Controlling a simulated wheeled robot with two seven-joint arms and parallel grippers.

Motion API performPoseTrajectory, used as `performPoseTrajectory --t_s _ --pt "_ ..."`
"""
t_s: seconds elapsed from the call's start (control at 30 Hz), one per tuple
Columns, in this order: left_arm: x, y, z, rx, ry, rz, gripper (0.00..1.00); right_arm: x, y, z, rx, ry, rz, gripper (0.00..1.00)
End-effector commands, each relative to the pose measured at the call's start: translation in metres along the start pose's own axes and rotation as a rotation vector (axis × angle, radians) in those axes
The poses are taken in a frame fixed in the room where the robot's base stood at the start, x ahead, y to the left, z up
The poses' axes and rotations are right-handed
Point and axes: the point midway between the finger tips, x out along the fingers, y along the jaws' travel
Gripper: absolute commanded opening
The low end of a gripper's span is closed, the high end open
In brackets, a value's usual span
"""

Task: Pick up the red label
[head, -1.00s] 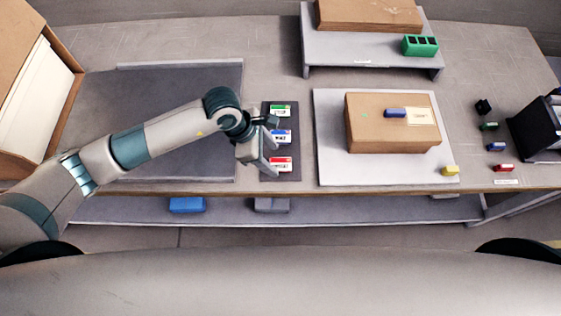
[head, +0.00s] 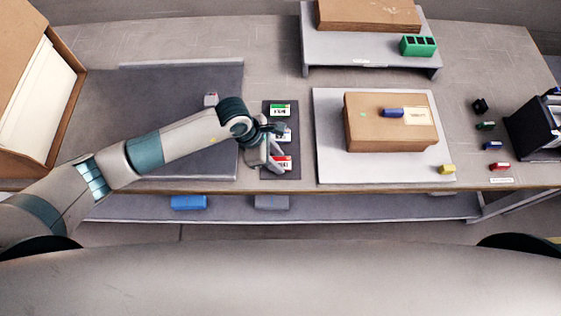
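The red label (head: 283,163) lies on a dark grey strip (head: 287,174) left of the middle of the table, nearest the front edge. A green label (head: 280,110) lies at the strip's far end, and a label between them (head: 286,136) is partly covered by my gripper. My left gripper (head: 279,150) is over the strip, its fingers pointing right. Its fingers appear apart, one near the middle label and one at the red label's left part. I cannot tell whether it touches the red label. My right gripper is not in view.
A cardboard box (head: 385,135) with a blue item (head: 393,113) stands on a white board (head: 330,172) to the right. A raised shelf (head: 340,55) is at the back. Small coloured items and a black bin (head: 530,128) are far right. A large open carton (head: 40,90) is left.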

Motion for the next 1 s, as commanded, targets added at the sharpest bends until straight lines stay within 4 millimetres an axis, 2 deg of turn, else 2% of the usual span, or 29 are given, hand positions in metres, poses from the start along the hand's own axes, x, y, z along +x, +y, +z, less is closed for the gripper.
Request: performPoseTrajectory --t_s 0.47,0.63,0.77,1.0 --pt "-0.003 0.000 0.001 0.001 0.000 0.000 0.05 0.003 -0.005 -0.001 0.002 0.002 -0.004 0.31" --pt "-0.016 0.001 0.007 0.003 0.000 0.003 0.05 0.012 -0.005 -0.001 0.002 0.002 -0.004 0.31" --pt "-0.035 0.002 0.014 0.005 -0.002 0.005 0.05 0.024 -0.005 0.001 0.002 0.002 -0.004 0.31" --pt "-0.050 -0.039 0.047 0.007 -0.004 0.000 0.05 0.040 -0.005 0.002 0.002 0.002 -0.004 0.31"
